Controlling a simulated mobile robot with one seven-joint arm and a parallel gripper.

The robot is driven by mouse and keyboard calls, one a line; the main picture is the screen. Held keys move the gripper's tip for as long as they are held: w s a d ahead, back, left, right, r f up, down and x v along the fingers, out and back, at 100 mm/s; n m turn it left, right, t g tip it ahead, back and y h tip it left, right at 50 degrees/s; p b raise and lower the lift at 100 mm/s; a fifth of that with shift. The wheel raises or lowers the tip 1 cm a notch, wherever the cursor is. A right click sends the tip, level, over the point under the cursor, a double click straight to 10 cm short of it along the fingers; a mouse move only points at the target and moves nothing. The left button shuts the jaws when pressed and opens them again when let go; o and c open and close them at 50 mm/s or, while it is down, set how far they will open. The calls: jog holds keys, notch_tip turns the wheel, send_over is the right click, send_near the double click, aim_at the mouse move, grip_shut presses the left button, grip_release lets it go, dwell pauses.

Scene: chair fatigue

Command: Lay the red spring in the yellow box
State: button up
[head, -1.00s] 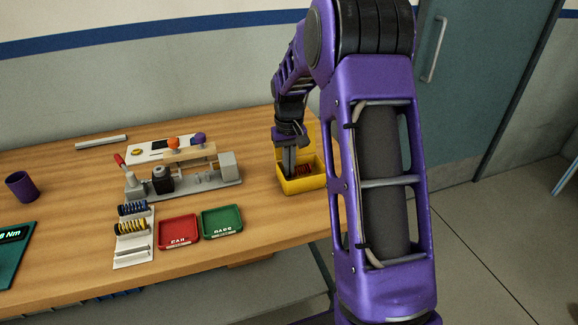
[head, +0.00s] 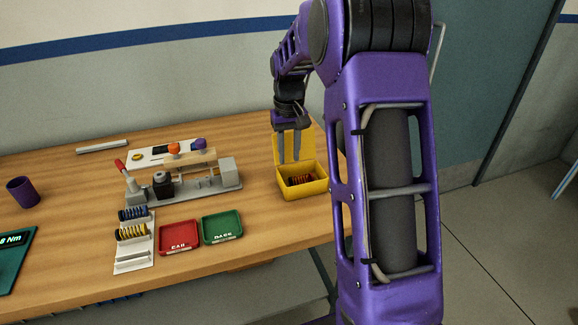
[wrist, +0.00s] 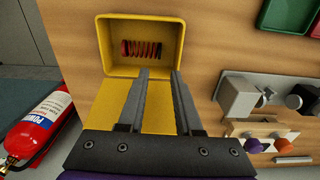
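The yellow box (head: 318,186) stands on the right part of the table with its lid raised at the back. The red spring (wrist: 141,50) lies inside it, on the box floor; it also shows in the head view (head: 300,180). My gripper (head: 289,160) is above the back of the box, in front of the raised lid. In the wrist view my gripper (wrist: 160,72) has its two fingers apart with nothing between them. The fingers are clear of the spring.
A spring rack (head: 135,260) with a blue and a yellow spring stands left of a red tray (head: 180,237) and a green tray (head: 222,225). A grey test fixture (head: 205,190) stands behind them. A fire extinguisher (wrist: 40,120) is at lower left in the wrist view.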

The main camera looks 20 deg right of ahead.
notch_tip(320, 180, up, 6)
jog(key=shift+f, duration=0.1)
dwell(0.4)
